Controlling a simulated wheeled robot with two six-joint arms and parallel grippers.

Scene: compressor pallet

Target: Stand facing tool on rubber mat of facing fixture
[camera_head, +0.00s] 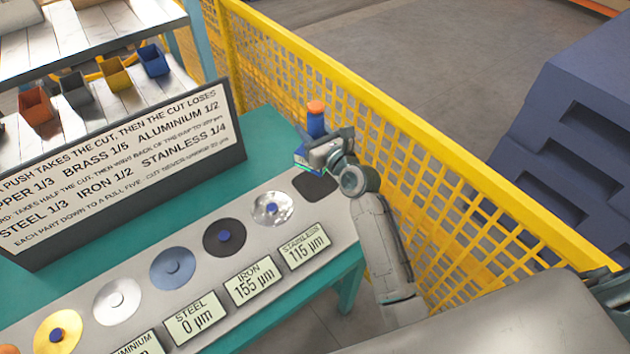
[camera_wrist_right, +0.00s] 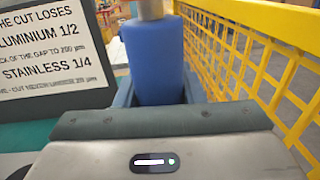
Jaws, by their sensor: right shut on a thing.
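The facing tool (camera_head: 316,124) has a blue body and an orange top. My right gripper (camera_head: 322,150) is shut around it, and the tool looks roughly upright. In the right wrist view the blue body (camera_wrist_right: 155,62) stands between the fingers. The dark rubber mat (camera_head: 316,188) lies at the far right end of the grey facing fixture (camera_head: 335,222). The gripper and tool are at the mat's back edge in the picture. The gripper hides the tool's lower end, so I cannot tell whether it touches anything. My left gripper is not in view.
Several round discs, including a shiny one (camera_head: 272,208), line the fixture with readout plates (camera_head: 303,247) before them. A text board (camera_head: 120,180) stands at the left. A yellow mesh fence (camera_head: 420,165) runs close behind and right of my right arm.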

